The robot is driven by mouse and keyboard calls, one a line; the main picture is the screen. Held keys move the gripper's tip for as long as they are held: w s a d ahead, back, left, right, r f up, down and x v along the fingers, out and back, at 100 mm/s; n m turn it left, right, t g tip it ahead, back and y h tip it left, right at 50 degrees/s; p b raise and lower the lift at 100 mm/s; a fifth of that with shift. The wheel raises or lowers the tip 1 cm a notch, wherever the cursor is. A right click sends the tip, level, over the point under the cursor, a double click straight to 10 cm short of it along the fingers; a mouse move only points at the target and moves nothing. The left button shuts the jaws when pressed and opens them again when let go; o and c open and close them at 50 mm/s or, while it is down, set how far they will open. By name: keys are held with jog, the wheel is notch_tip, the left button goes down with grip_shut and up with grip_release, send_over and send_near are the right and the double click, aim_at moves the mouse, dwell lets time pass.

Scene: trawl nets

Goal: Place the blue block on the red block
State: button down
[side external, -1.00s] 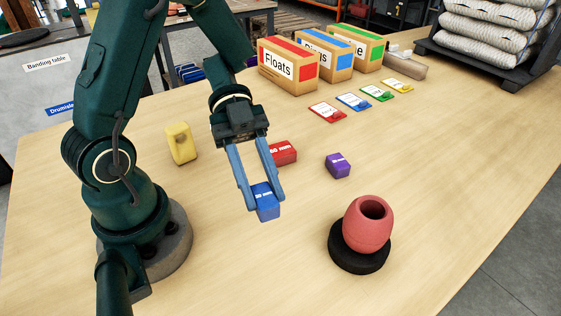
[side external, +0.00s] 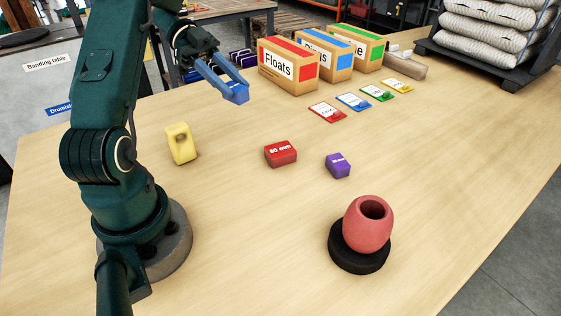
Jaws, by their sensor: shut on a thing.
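My gripper (side external: 229,86) is shut on the blue block (side external: 238,94) and holds it up in the air, left of the Floats box in the picture. The red block (side external: 281,153), marked "60 mm", sits on the wooden table with its top bare. My gripper and the blue block are well apart from the red block, up and to the left of it in the picture. Part of the blue block is hidden by the blue fingers.
A purple block (side external: 338,165) sits right of the red block, and a yellow block (side external: 180,143) sits to its left. A pink pot (side external: 368,223) stands on a black round base. Boxes (side external: 288,68) and coloured cards (side external: 327,111) are at the back.

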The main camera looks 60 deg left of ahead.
jog(key=s+a+n+t, duration=0.1)
jog(key=a, duration=0.2)
send_over(275, 146)
jog(key=shift+y, duration=0.3)
notch_tip(275, 146, down, 8)
jog(key=shift+s+r, duration=0.1)
jog(key=shift+r, duration=0.1)
jog(key=shift+f, duration=2.05)
jog(key=shift+f, duration=0.1)
jog(key=c, duration=0.5)
grip_release()
